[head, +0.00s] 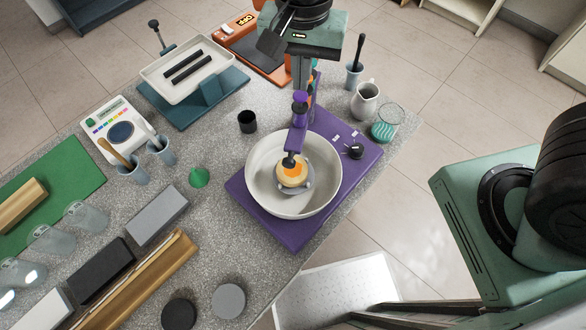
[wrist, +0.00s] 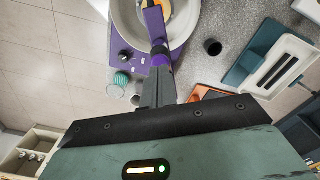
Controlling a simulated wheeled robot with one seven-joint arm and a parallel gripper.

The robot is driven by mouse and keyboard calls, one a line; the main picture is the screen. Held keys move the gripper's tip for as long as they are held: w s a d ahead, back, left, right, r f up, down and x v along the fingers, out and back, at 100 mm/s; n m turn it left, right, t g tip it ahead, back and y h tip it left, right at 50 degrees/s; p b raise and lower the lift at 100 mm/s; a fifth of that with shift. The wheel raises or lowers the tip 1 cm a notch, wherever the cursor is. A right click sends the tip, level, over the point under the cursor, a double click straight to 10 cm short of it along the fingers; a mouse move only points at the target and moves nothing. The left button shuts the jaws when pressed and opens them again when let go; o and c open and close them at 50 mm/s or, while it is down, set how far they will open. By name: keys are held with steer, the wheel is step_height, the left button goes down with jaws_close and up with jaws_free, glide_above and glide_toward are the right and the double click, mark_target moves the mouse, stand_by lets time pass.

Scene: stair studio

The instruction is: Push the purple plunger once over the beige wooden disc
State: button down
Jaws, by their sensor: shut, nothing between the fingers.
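The beige wooden disc (head: 292,174), with an orange middle, sits inside a wide white bowl (head: 251,178) on a purple base (head: 262,221). A purple arm (head: 297,141) reaches over the bowl, and its dark tip (head: 289,161) is over the disc. A purple knob (head: 299,98), apparently the plunger, stands at the far end of this arm. My gripper (head: 301,88) is shut and empty, pointing down close to the knob; I cannot tell whether they touch. In the wrist view, my fingers (wrist: 158,68) overlap the end of the purple arm (wrist: 154,24).
A white tray (head: 180,85) lies at the back left.

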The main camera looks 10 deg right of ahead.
mark_target(301, 94)
steer(key=shift+f, duration=0.1)
steer(key=shift+f+b, duration=1.05)
steer(key=shift+f, duration=0.4)
steer(key=shift+r, duration=0.1)
steer(key=shift+r+p, duration=1.35)
steer(key=shift+r, duration=0.1)
step_height(301, 94, up, 6)
steer(key=p, duration=0.5)
steer(key=shift+s+f, duration=0.1)
